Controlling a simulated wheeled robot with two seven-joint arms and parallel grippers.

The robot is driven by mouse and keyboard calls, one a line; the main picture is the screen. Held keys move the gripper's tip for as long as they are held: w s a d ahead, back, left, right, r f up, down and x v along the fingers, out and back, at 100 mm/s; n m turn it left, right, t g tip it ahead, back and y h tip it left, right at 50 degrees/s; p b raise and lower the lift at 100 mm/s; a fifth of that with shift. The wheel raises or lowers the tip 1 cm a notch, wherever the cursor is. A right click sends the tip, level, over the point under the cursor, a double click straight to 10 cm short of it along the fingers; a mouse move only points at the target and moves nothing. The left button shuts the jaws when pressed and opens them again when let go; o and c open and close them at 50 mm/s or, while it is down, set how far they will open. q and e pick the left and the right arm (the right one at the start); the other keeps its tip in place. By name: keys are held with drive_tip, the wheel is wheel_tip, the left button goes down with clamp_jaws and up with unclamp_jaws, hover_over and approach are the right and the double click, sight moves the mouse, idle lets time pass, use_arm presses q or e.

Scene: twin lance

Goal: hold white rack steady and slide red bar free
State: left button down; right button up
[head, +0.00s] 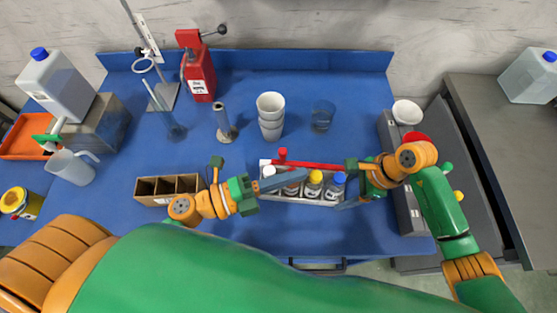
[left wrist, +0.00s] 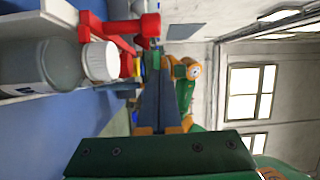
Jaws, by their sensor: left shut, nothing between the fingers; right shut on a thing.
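The white rack (head: 270,196) stands on the blue table in the head view and holds several capped bottles. The red bar (head: 315,165) runs along its back side, with an upright red knob at its left end. The bar's red end (left wrist: 125,32) shows close up in the left wrist view. My left gripper (head: 304,175) is shut and empty, its fingers reaching over the rack among the bottle tops. Its closed fingers (left wrist: 160,90) point past the bar end.
A brown divided box (head: 160,199) stands left of the rack. White stacked cups (head: 270,128), a blue glass (head: 322,116) and a grey cylinder (head: 223,130) stand behind it. A grey drawer unit (head: 409,215) is at the right.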

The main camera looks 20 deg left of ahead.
sight(284, 156)
use_arm(q)
drive_tip(key=w+a, duration=0.2)
drive_tip(key=a, duration=0.1)
drive_tip(key=shift+w+a+f, duration=0.1)
drive_tip(key=shift+a+f, duration=0.05)
drive_tip(key=shift+a, duration=0.1)
drive_tip(key=shift+s+a, duration=0.15)
drive_tip(key=shift+a, duration=0.65)
drive_tip(key=shift+s+a, duration=0.1)
drive_tip(key=shift+a, duration=0.65)
drive_tip(key=shift+d, duration=0.1)
drive_tip(key=s+a, duration=0.5)
drive_tip(key=s, duration=0.3)
